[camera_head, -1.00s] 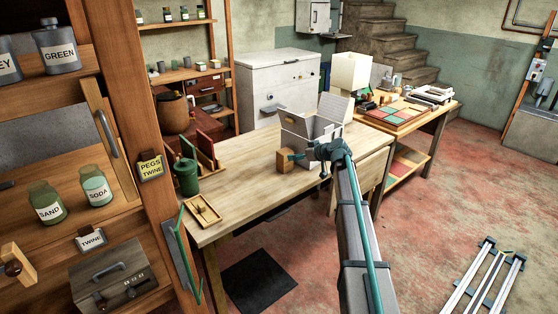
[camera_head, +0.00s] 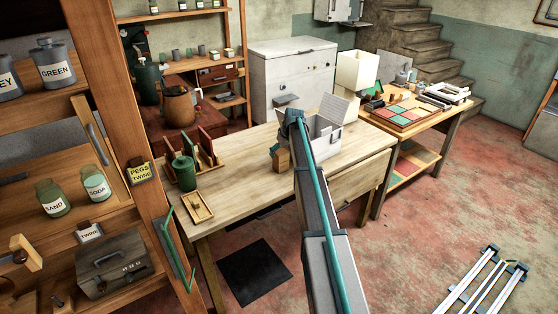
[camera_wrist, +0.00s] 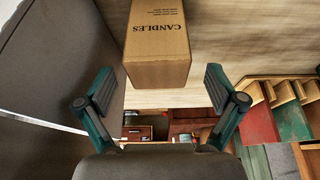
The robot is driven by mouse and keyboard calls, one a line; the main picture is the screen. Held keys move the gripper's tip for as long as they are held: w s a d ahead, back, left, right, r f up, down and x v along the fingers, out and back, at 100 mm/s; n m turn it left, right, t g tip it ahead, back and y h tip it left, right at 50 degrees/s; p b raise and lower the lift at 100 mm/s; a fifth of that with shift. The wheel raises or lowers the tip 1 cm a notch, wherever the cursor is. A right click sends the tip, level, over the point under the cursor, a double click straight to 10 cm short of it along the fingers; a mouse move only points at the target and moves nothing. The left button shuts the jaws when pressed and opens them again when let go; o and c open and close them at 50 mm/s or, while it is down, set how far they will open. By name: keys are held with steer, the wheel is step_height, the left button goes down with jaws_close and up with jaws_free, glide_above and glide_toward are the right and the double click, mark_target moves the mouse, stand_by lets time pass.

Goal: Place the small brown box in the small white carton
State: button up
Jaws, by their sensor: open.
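The small brown box (camera_head: 282,159) stands on the wooden table, just left of the white carton. In the wrist view the brown box (camera_wrist: 158,45) is close, with "CANDLES" printed upside down. The small white carton (camera_head: 326,136) stands with its flaps up, partly covered by my arm. A shaded grey wall at the left of the wrist view may be the carton's side. My gripper (camera_wrist: 160,86) is open and empty. Its fingers are spread wider than the box, which shows between and ahead of them.
The table's front middle is clear.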

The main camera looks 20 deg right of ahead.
steer(key=shift+p+x, duration=0.85)
steer(key=shift+x, duration=1.5)
steer(key=shift+d, duration=0.1)
steer(key=c, duration=1.5)
steer(key=shift+c, duration=0.2)
steer(key=shift+r, duration=0.15)
